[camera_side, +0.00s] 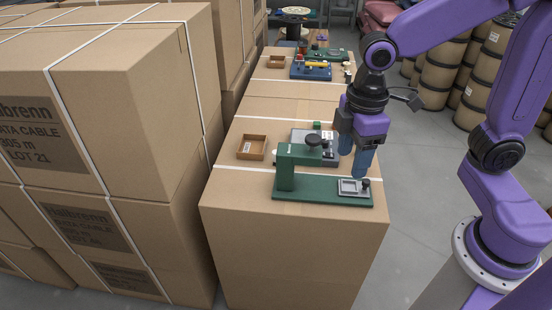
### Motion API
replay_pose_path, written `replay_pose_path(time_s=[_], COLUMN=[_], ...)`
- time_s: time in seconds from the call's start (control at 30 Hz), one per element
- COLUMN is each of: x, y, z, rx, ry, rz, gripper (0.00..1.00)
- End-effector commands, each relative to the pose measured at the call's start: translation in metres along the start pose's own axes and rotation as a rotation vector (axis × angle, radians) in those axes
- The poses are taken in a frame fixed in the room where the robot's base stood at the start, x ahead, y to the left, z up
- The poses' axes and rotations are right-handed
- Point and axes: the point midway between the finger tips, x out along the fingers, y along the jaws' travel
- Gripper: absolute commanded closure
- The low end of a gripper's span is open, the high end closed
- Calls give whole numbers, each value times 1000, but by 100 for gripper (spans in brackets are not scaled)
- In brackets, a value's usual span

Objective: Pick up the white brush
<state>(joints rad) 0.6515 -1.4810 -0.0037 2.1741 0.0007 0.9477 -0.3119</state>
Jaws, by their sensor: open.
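I cannot make out a white brush for certain in the side view; it may be too small or hidden. My gripper (355,163) points down with its blue fingers apart and nothing visible between them. It hangs over the right side of the nearest carton top, above and just behind the silver square plate (352,187) of a green bench tool (287,172). Whether the fingertips touch that tool cannot be told. Behind the tool, a grey device (327,157) is partly covered by the green arm and a dark knob.
A small open brown box (252,147) lies at the left of the carton top (230,200). A blue tool (311,70) and another brown box (276,62) lie farther back. Tall cartons (130,90) wall the left.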

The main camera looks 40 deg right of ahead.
Motion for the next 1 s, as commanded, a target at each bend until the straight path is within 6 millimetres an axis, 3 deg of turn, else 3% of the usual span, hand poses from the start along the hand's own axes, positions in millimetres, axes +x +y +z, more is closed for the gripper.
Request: replay_pose_path(time_s=[0.2,0.5,0.7,1.0], x=[8,29,51,87], y=[65,160,225,304], z=[-49,-88,-95,-77], rx=[-20,-53,-75,-104], ry=[-7,-14,-18,-21], rz=[1,1,0,-2], gripper=[41,41,41,41])
